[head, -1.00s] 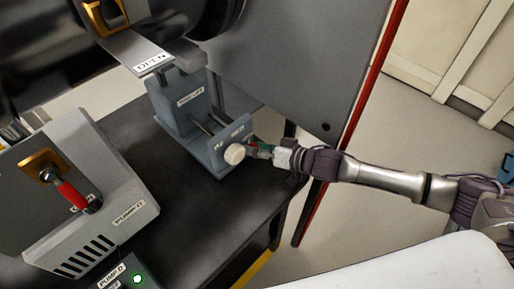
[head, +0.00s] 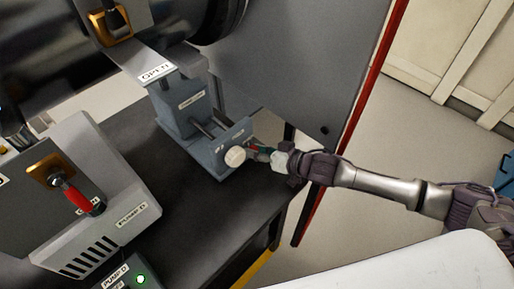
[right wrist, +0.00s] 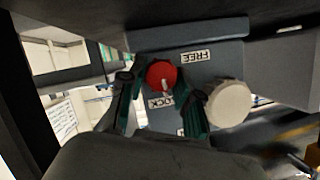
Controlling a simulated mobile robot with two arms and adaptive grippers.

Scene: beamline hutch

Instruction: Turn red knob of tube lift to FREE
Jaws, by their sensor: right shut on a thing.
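The tube lift (head: 181,113) is a blue-grey fixture on the black table, with a white round knob (head: 235,156) on its front. The red knob (right wrist: 161,74) shows in the right wrist view beside the white knob (right wrist: 228,102). Its white pointer mark is toward the LOCK label (right wrist: 161,102); the FREE label (right wrist: 195,56) is off to one side. My right gripper (right wrist: 164,88) has its green fingers on either side of the red knob, shut on it. In the head view the right gripper (head: 261,152) mostly hides this knob. My left gripper is not in view.
A grey box with a red-handled lever (head: 82,199) stands at the left of the black table (head: 205,225). A pump box with a green light (head: 140,279) is in front. A large grey panel (head: 305,65) rises behind the lift. A white surface (head: 420,268) is at lower right.

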